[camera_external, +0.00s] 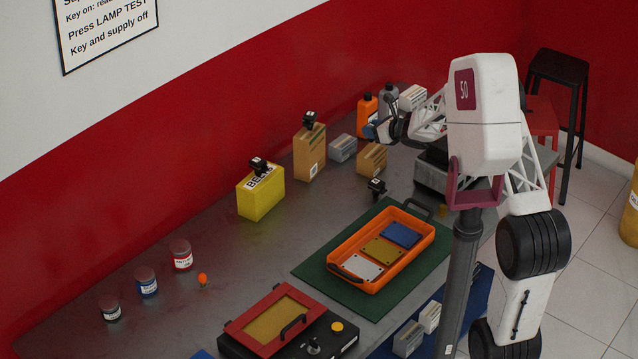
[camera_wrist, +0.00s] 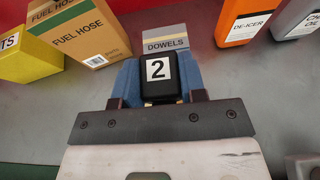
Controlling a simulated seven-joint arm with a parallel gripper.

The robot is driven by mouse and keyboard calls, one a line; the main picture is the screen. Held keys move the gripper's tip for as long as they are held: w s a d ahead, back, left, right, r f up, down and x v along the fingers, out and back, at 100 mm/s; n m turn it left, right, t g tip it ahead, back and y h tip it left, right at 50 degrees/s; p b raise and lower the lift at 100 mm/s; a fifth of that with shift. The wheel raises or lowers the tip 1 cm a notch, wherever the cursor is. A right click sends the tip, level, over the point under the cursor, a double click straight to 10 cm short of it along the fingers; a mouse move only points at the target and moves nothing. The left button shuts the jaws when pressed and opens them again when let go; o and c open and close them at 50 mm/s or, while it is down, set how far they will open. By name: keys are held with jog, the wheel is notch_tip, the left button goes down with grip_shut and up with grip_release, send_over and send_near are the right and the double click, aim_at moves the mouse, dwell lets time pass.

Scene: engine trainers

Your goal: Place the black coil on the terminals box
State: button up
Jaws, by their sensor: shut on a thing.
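My gripper (camera_wrist: 160,88) is shut on a black coil (camera_wrist: 160,70) with a white label reading 2, held between blue fingers. In the external view my gripper (camera_external: 374,131) is above the boxes near the wall, and the held coil is hard to make out. A grey box labelled DOWELS (camera_wrist: 166,38) lies beyond the coil in the wrist view; it is probably the grey box (camera_external: 343,148) in the external view. A cardboard-coloured box (camera_external: 372,160) stands below the gripper, its label unreadable. I cannot read TERMINALS on any box.
Small black parts sit on the yellow box (camera_external: 261,194), on the fuel hose box (camera_external: 309,152) and on the table (camera_external: 376,186). Orange (camera_external: 366,114) and grey (camera_external: 389,100) bottles stand behind the gripper. An orange tray (camera_external: 345,272) lies on a green mat.

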jog(key=shift+f, duration=1.6)
jog(key=shift+f, duration=0.1)
jog(key=o, duration=1)
jog(key=shift+s+d+r, duration=0.3)
jog(key=shift+d+r, duration=0.05)
jog(key=shift+v, duration=5.5)
